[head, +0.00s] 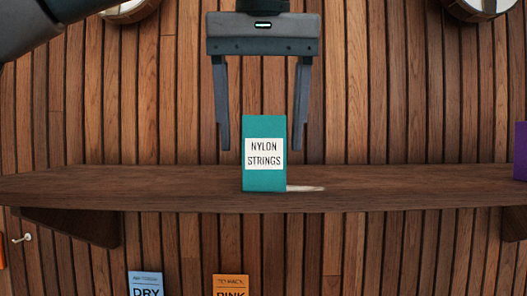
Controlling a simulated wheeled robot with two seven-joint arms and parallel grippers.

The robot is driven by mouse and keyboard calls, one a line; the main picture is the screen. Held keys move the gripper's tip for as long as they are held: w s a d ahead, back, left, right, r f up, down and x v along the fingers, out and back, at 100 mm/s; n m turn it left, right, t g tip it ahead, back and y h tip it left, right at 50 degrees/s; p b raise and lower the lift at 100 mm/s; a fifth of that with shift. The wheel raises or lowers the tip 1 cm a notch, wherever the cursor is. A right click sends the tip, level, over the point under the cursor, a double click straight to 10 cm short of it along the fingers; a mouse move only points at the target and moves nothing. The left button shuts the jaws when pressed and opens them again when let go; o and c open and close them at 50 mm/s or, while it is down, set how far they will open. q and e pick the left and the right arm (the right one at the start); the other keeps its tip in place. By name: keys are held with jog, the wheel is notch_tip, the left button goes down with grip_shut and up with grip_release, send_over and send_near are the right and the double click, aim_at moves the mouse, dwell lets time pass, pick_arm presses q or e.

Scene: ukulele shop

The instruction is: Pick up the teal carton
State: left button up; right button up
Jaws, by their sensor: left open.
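The teal carton (264,181) stands upright on a wooden wall shelf (150,188) in the middle of the head view. A white label on it reads "NYLON STRINGS". My left gripper (260,148) is open and points down over the carton. Its two fingers hang one to each side of the carton's upper part in the picture, with a gap on both sides. I cannot tell how the fingers and the carton line up in depth. My right gripper is not in view.
A purple box (520,151) stands at the shelf's right end. Below the shelf are a blue packet (145,284), an orange packet (231,284) and a small hook (22,238). Round instrument bodies hang at the top.

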aim_at(263, 157)
pick_arm(q)
jog(key=shift+w+f+p, duration=0.45)
jog(key=shift+f+p, duration=0.15)
jog(key=shift+p, duration=0.05)
jog(key=p+x, duration=0.1)
jog(key=x, duration=0.2)
jog(key=shift+w+d, duration=0.15)
jog(key=shift+w, duration=0.05)
jog(key=shift+w+f, duration=0.1)
jog(key=shift+f, duration=0.2)
jog(key=shift+c, duration=0.7)
jog(key=c, duration=1)
jog(key=shift+c, duration=0.2)
jog(key=shift+r, duration=0.15)
